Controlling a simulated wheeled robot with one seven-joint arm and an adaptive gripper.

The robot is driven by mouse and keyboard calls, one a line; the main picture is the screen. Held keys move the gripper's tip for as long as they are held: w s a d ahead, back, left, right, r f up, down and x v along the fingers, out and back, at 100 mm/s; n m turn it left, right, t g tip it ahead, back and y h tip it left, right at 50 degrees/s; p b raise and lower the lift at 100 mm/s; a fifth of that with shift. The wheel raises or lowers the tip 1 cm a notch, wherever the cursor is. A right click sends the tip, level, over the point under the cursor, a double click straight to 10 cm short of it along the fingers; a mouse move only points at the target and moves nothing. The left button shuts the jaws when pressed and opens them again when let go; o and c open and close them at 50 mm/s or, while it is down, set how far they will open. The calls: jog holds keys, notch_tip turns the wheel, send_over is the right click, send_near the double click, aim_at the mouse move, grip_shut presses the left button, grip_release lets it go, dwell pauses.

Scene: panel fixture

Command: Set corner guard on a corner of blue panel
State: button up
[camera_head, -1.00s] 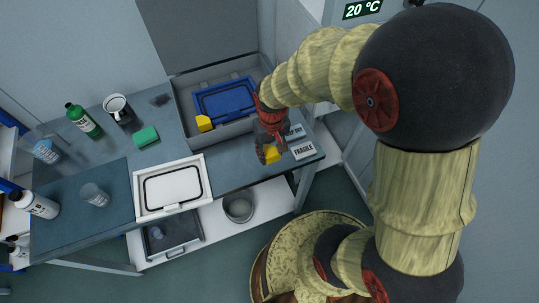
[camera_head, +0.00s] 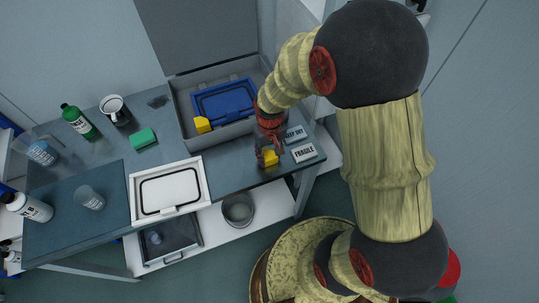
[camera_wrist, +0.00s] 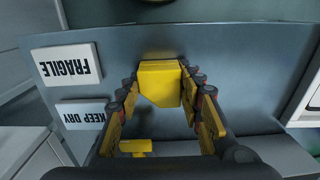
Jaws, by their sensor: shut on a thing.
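The blue panel (camera_head: 224,101) lies in an open grey case (camera_head: 191,132) at the back of the bench. One yellow corner guard (camera_head: 202,125) sits at the panel's near left corner. My gripper (camera_head: 268,155) is over the front right part of the bench, in front of the case. It is shut on another yellow corner guard (camera_head: 270,158), which also shows between the fingertips in the wrist view (camera_wrist: 162,82). Whether this guard still touches the bench I cannot tell. The panel is out of the wrist view.
Labels reading FRAGILE (camera_head: 304,152) and KEEP DRY (camera_head: 295,133) lie right of my gripper. A white framed panel (camera_head: 170,191) lies at the front. A green sponge (camera_head: 143,138), mug (camera_head: 114,108) and bottles stand left. A small yellow piece (camera_wrist: 135,147) shows low in the wrist view.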

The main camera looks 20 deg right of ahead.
jog(key=shift+f, duration=0.15)
jog(key=o, duration=0.8)
jog(key=shift+o, duration=0.5)
notch_tip(320, 180, up, 12)
jog(key=p, duration=0.4)
notch_tip(320, 180, up, 12)
jog(key=t, duration=0.2)
send_over(270, 154)
jog(key=s, duration=0.4)
jog(key=s+r+t, duration=0.3)
jog(key=s+r, duration=0.6)
jog(key=r, duration=0.1)
jog(key=shift+s+t, duration=0.3)
jog(key=shift+s, duration=0.1)
jog(key=shift+a+r, duration=0.1)
